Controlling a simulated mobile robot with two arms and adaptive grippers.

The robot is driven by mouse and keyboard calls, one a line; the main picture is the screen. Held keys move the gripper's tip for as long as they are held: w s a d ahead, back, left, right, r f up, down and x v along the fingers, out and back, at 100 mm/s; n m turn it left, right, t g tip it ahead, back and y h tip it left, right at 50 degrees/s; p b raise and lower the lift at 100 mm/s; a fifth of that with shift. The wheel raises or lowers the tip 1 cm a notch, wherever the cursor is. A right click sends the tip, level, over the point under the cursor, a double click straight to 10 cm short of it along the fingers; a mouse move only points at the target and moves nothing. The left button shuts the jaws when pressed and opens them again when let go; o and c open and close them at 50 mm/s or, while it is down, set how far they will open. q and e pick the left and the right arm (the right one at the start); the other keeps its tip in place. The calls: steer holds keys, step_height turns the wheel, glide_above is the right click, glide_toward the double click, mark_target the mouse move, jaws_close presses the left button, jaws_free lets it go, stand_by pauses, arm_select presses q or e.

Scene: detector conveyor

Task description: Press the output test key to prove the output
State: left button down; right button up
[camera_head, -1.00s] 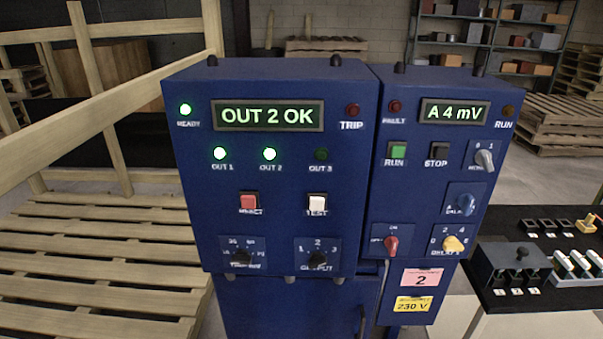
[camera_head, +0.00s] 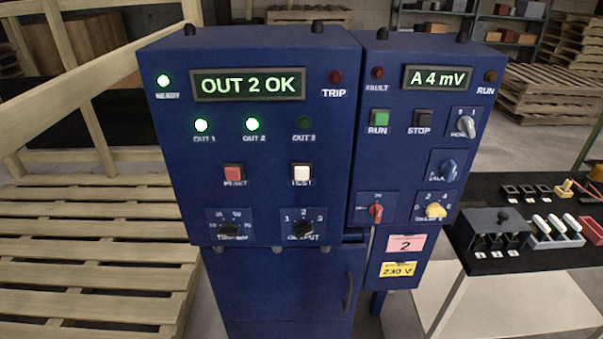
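The blue control cabinet (camera_head: 265,205) stands upright in front of me. Its display (camera_head: 248,85) reads "OUT 2 OK". The white TEST key (camera_head: 301,172) sits right of the red RESET key (camera_head: 233,173). The OUT 1 lamp (camera_head: 201,125) and OUT 2 lamp (camera_head: 252,125) are lit green; the OUT 3 lamp (camera_head: 304,123) is dark. The READY lamp (camera_head: 163,81) is lit green, and the TRIP lamp (camera_head: 335,77) is dull red. The OUTPUT knob (camera_head: 303,230) is below the TEST key, with its position mark 2 at the top. Neither of my grippers is in view.
The right panel's display (camera_head: 437,78) reads "A 4 mV", above a green RUN key (camera_head: 379,118), a black STOP key (camera_head: 422,118) and several knobs. A black-topped table (camera_head: 540,245) with small parts stands at the right. Wooden pallets (camera_head: 80,270) lie at the left.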

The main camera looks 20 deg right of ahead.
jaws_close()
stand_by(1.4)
